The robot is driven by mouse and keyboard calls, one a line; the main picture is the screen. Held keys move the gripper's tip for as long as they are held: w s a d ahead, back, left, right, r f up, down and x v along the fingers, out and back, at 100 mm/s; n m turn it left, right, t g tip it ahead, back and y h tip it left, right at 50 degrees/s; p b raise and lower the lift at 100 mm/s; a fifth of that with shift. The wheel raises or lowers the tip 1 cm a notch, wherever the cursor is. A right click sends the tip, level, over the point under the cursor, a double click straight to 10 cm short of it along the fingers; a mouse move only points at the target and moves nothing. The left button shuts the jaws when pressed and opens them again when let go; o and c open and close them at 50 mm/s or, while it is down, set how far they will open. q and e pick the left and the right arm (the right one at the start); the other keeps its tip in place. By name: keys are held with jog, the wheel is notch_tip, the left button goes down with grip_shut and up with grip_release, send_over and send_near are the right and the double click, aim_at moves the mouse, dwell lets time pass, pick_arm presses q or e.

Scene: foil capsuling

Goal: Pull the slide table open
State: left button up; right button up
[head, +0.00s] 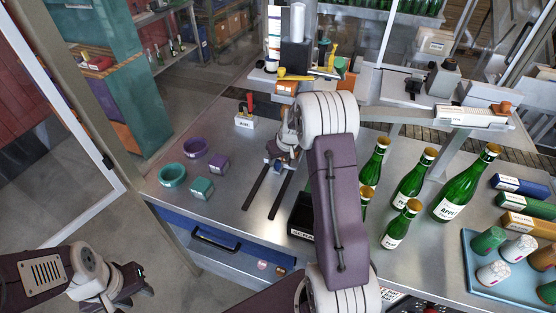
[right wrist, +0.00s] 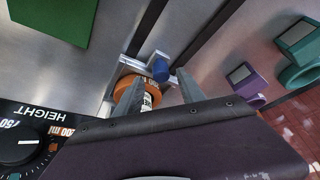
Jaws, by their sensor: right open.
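The slide table shows as a small metal carriage (head: 277,163) at the far end of two dark rails (head: 265,190) on the steel worktop. In the right wrist view its metal bracket (right wrist: 136,66) bears a blue knob (right wrist: 160,70), with an orange ring (right wrist: 128,86) next to it. My right gripper (right wrist: 160,77) is open. Its fingers lie either side of the knob in that view; I cannot tell whether they touch it. In the head view my right arm partly covers this spot. My left gripper (head: 143,288) hangs low at the left, away from the worktop; its jaw opening is unclear.
Several green bottles (head: 461,185) stand right of my right arm. A blue tray (head: 480,262) with capsules is at the far right. Purple and teal rings (head: 172,176) lie left of the rails. A blue drawer (head: 235,247) is below the front edge.

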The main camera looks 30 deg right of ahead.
jog(key=shift+x, duration=1.45)
jog(key=shift+a+r, duration=0.1)
grip_shut()
